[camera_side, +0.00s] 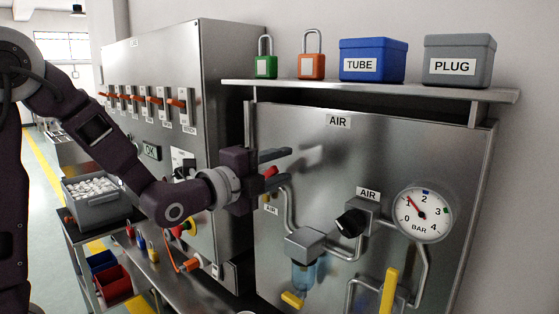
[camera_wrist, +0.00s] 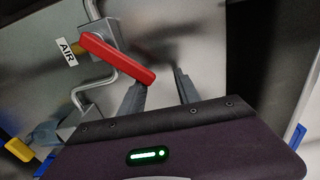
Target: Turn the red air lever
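The red air lever (camera_wrist: 118,60) shows clearly in the wrist view, running from a pipe valve down to the right. Its free end is close to the tip of my left-hand finger and reaches partly toward the gap between the fingers. My gripper (camera_wrist: 162,80) is open, with a clear space between its two fingers. In the side view my gripper (camera_side: 287,165) is in front of the air panel's left part, and only a small piece of the red lever (camera_side: 271,171) shows between the fingers. I cannot tell whether finger and lever touch.
The air panel (camera_side: 330,180) carries pipes, a black knob (camera_side: 352,222), a gauge (camera_side: 422,214) and yellow levers (camera_side: 390,291). A shelf (camera_side: 380,90) above holds two padlocks, a blue TUBE box (camera_side: 377,59) and a grey PLUG box (camera_side: 459,60). A steel cabinet (camera_side: 228,90) stands left.

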